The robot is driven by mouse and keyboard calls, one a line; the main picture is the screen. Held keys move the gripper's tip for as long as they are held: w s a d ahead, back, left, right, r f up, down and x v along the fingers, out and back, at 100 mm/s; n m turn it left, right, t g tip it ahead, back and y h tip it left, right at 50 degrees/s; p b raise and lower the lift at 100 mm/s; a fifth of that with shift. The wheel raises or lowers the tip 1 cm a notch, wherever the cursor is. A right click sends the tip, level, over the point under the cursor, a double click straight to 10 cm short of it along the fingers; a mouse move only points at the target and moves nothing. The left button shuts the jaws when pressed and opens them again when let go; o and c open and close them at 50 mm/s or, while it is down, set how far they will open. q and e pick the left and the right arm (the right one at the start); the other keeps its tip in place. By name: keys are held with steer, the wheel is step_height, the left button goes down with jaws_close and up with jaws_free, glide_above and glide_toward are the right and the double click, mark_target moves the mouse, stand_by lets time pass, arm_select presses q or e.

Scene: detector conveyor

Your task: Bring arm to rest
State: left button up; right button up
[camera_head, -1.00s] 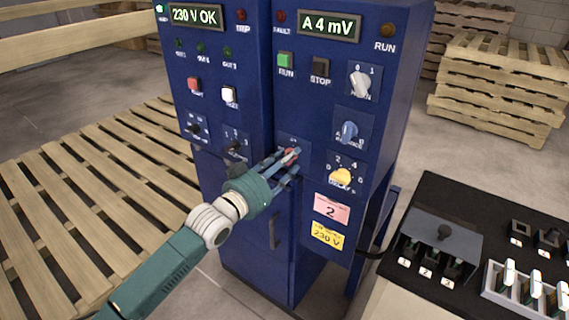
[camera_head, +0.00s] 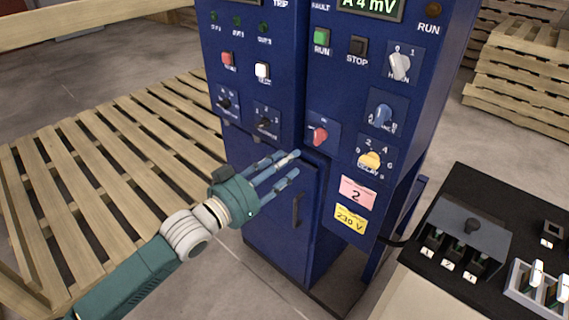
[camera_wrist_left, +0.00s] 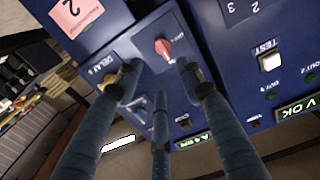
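My left gripper (camera_head: 284,170) is in front of the blue control cabinet (camera_head: 283,214), below and left of a red rotary knob (camera_head: 318,136). Its fingers are spread apart with nothing between them. In the left wrist view the open fingers (camera_wrist_left: 160,95) point at the cabinet face, and the red knob (camera_wrist_left: 164,48) shows beyond them, apart from the fingers. My right gripper is in neither view.
A yellow knob (camera_head: 371,159), a blue knob (camera_head: 382,114) and a pink label (camera_head: 356,193) are on the panel. A black board with switches (camera_head: 460,227) stands at right. Wooden pallets (camera_head: 110,185) lie at left; others (camera_head: 525,80) are stacked behind.

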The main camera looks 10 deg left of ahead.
arm_select(q)
steer(key=w+a+f+n+g+y, duration=0.1)
steer(key=a+f+n+y, duration=0.3)
steer(key=f, duration=0.8)
steer(key=w+a+f+m+g+y, duration=0.15)
steer(key=a+f, duration=0.45)
steer(key=f, duration=0.7)
steer(key=s+a+f+n+g+y, duration=0.1)
steer(key=s+a+f+y, duration=0.15)
steer(key=s+f, duration=0.6)
steer(key=s+a+f+n+g+y, duration=0.15)
steer(key=s+a+f, duration=0.25)
steer(key=f, duration=0.9)
steer(key=s+a+f+g, duration=0.1)
steer(key=s+f+g, duration=0.1)
steer(key=s+f, duration=0.7)
steer(key=s+a+f+g, duration=0.1)
steer(key=s+f+g, duration=0.1)
steer(key=s+f, duration=0.65)
steer(key=s+f+g, duration=0.2)
steer(key=s, duration=1.1)
steer(key=s+d+f+g+y, duration=0.1)
steer(key=s+f+g, duration=0.1)
steer(key=s, duration=1)
steer(key=shift+s+f+g, duration=0.25)
steer(key=shift+s+g, duration=0.05)
steer(key=shift+s, duration=0.05)
